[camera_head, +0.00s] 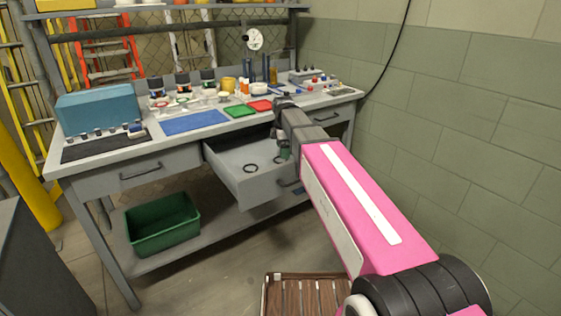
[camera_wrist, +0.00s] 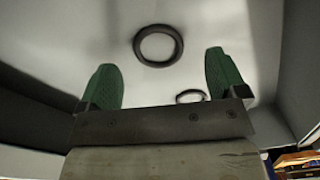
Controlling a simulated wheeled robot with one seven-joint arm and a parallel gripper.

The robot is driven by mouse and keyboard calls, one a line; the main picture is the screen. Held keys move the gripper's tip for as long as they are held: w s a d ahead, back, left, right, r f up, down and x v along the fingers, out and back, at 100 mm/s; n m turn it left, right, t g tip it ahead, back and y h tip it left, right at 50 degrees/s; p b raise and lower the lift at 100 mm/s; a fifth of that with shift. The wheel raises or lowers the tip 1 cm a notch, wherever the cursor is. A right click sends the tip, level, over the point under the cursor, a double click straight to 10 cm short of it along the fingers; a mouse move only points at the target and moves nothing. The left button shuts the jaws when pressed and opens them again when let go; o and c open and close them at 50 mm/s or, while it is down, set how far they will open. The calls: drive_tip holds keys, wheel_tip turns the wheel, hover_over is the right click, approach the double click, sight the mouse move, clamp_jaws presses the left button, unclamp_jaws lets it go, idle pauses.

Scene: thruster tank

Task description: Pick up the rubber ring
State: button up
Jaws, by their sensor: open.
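A dark rubber ring (camera_wrist: 158,46) lies flat on the light floor of the open drawer, ahead of my gripper in the wrist view. A second, similar ring (camera_wrist: 191,96) lies nearer, partly hidden behind the gripper's body. In the head view a ring (camera_head: 250,169) shows in the drawer, left of my gripper. The open drawer (camera_head: 231,180) is grey. My gripper (camera_wrist: 163,78) is open and empty, its two green fingers apart; the larger ring appears beyond and between their tips, not held. In the head view the gripper (camera_head: 284,152) is over the drawer's right part.
The workbench (camera_head: 90,162) carries a blue box (camera_head: 99,108), a blue mat (camera_head: 193,122), green and red trays (camera_head: 239,111), bottles and small parts. A green bin (camera_head: 163,225) stands on the lower shelf. A slatted wooden item (camera_head: 305,296) is on the floor. A tiled wall closes the right side.

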drive_tip(key=shift+w+f, duration=0.15)
drive_tip(key=shift+f, duration=1.8)
drive_tip(key=c, duration=1)
